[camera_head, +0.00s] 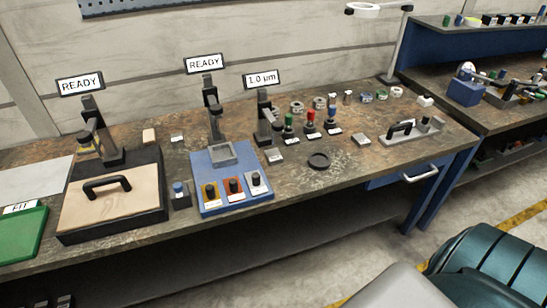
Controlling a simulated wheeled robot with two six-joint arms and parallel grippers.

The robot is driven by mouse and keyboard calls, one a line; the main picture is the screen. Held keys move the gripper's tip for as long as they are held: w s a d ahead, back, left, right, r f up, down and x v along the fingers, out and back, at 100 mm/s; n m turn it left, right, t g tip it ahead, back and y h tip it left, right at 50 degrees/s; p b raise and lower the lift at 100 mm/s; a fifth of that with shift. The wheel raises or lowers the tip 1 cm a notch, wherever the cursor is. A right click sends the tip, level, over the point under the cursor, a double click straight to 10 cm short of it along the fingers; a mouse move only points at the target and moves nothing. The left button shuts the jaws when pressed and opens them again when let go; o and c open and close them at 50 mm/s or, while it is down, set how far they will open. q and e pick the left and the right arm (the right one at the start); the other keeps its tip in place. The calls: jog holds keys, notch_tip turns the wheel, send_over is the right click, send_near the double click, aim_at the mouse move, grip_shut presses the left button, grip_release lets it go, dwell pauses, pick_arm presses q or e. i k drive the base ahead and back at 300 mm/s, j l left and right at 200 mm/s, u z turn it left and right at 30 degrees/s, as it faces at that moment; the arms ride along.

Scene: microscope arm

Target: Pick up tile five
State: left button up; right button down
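No tile with a readable five shows. Several small blocks that could be tiles lie on the brown workbench (315,182). One grey block (275,157) lies right of the blue station (232,207), and another grey block (361,140) lies farther right. A small pale piece (177,138) lies between the two READY stands, and a tan block (149,135) is near the left one. A whitish block (425,101) is at the back right. I cannot tell which is tile five. Neither of my grippers is in view.
A black-framed board with a handle (106,187) and a green FIT tray (22,232) are at left. Upright stands (211,108) rise at the back. Colored knobs (310,121), a dark ring (318,161) and a handled fixture (411,131) occupy the right.

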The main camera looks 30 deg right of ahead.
aim_at(272, 156)
jog(key=i+l, duration=0.1)
jog(key=l, duration=0.5)
jog(key=i+l, duration=0.1)
jog(key=l, duration=0.5)
jog(key=i+l+u, duration=0.1)
jog(key=l, duration=0.55)
